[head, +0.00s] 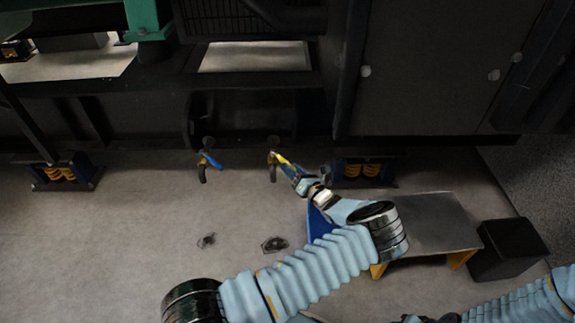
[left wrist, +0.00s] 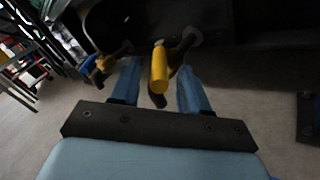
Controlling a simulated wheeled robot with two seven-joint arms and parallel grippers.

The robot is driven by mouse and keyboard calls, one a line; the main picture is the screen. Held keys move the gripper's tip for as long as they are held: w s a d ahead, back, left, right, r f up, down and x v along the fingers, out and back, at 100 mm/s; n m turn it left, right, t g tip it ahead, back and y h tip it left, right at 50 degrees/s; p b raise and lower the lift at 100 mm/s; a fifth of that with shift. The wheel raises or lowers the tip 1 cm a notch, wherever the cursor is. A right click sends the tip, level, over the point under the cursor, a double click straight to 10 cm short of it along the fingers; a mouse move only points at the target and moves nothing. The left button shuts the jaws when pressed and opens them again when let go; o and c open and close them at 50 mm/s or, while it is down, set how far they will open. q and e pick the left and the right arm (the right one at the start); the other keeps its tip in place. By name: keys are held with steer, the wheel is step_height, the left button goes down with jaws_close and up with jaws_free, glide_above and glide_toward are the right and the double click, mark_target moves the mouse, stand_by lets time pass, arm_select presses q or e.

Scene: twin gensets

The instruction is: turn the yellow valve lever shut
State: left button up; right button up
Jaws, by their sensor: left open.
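The yellow valve lever (head: 281,158) sticks out from a brass-coloured valve (head: 272,168) low on the dark genset frame. In the left wrist view the yellow lever (left wrist: 159,68) points toward the camera, between the two blue fingers. My left gripper (head: 288,168) is open at the lever, with a finger on each side of it; the left wrist view shows gaps between the fingers (left wrist: 157,75) and the lever. My right arm shows only at the lower right, and its gripper is out of the picture.
A second valve with a blue lever (head: 212,160) sits to the left; it also shows in the left wrist view (left wrist: 90,62). A low metal-topped platform (head: 435,222) and a black box (head: 508,250) stand at the right. Yellow spring mounts (head: 361,169) flank the valves. The floor at left is mostly clear.

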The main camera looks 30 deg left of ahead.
mark_target(282, 160)
arm_select(q)
steer(key=shift+x, duration=1.7)
steer(key=shift+c, duration=0.3)
jaws_close()
